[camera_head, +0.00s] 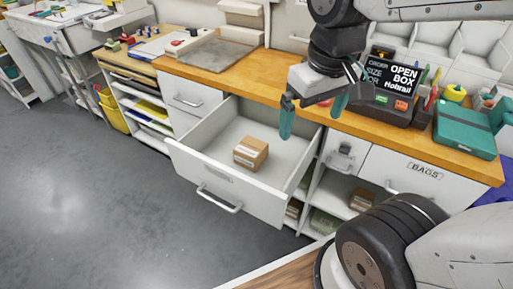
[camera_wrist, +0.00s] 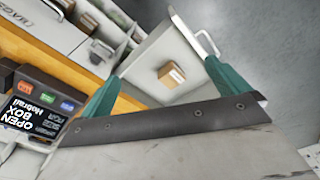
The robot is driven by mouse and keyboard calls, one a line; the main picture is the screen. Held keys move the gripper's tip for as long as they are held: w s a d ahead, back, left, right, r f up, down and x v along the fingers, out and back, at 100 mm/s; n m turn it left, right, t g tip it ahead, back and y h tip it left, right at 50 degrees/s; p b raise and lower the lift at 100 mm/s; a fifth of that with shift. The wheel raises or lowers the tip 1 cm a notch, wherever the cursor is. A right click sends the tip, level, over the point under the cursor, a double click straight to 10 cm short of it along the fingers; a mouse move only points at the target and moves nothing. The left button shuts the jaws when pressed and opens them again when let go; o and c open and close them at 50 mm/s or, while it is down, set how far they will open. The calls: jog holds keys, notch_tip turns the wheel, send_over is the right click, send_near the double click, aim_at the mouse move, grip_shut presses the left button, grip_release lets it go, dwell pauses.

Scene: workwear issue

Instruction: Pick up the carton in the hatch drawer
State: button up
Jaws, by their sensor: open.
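The carton (camera_head: 251,153) is a small brown cardboard box with a pale label. It sits on the floor of the open, white hatch drawer (camera_head: 196,166), near its middle. In the wrist view the carton (camera_wrist: 171,75) shows between my two green fingers, farther off, inside the drawer (camera_wrist: 150,49). My gripper (camera_head: 312,112) is open and empty. It hangs above the right part of the drawer and the counter edge, higher than the carton and to its right in the head view. Nothing hides the carton.
A wooden counter (camera_head: 273,87) runs behind the drawer. An order terminal (camera_head: 388,88) and a teal case (camera_head: 464,128) stand on its right part. Shelves right of the drawer hold another small box (camera_head: 361,200). Grey floor (camera_head: 90,200) is free at left.

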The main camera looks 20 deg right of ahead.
jog(key=w+f+n, duration=0.2)
jog(key=w+f, duration=0.3)
jog(key=w, duration=0.5)
jog(key=n+g, duration=0.1)
jog(key=n, duration=0.3)
send_over(251, 146)
jog(key=f, duration=1.9)
jog(key=shift+s+a+f, duration=0.1)
jog(key=shift+a+f, duration=0.1)
jog(key=f, duration=0.7)
jog(key=shift+d+f, duration=0.15)
jog(key=shift+d, duration=0.05)
jog(key=shift+f, duration=0.5)
jog(key=c, duration=1)
